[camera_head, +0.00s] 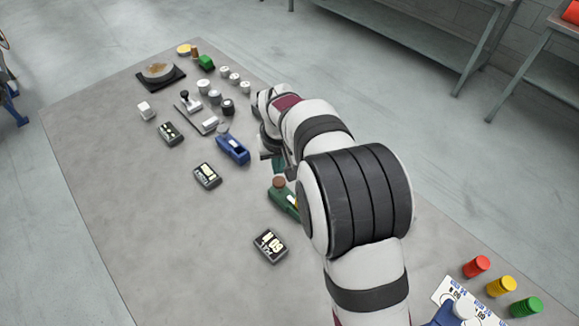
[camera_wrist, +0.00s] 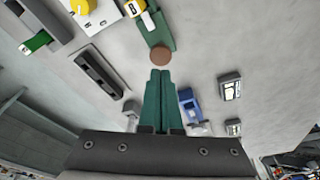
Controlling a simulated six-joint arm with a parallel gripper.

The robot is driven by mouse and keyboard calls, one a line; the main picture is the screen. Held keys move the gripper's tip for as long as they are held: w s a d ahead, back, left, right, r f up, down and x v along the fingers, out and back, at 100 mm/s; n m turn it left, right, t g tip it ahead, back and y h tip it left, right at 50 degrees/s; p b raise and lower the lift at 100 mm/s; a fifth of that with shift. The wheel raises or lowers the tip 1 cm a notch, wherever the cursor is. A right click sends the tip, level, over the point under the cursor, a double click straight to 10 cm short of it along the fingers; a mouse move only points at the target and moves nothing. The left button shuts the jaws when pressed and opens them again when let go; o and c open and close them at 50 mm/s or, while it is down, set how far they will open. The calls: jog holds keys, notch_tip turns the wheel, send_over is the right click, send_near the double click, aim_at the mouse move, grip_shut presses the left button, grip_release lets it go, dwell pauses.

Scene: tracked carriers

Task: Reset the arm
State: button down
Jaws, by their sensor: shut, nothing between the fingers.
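My gripper (camera_head: 279,165) is over the grey table, near its right edge, and my arm hides part of what lies beneath and behind it. In the wrist view its two green fingers (camera_wrist: 160,73) are pressed together with nothing between them. A green holder with a round brown knob (camera_head: 283,198) is close to the fingers in the head view, partly behind my arm. In the wrist view the brown knob (camera_wrist: 160,54) appears just beyond the fingertips; I cannot tell whether they touch.
A blue device (camera_head: 233,149) and dark labelled blocks (camera_head: 207,176), (camera_head: 270,246) lie to the left. White and dark cylinders (camera_head: 214,97) and a dish on a black plate (camera_head: 160,72) stand farther back. Red, yellow and green stacks (camera_head: 501,286) are at lower right. The table's left side is clear.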

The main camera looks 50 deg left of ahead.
jog(key=w+d+r+m, duration=0.1)
jog(key=d+r+m, duration=0.25)
jog(key=d, duration=0.55)
jog(key=w+d+r+m, duration=0.1)
jog(key=d+r+m, duration=0.25)
jog(key=d, duration=0.65)
jog(key=w+d+r+m, duration=0.1)
jog(key=d+r+m, duration=0.1)
jog(key=d+r, duration=0.5)
jog(key=s+d+f+m+g, duration=0.1)
jog(key=s+d+f+m, duration=0.2)
jog(key=s+d+m, duration=0.5)
jog(key=s+d, duration=0.7)
jog(key=d, duration=0.1)
jog(key=shift+s+m, duration=0.3)
jog(key=shift+d, duration=0.1)
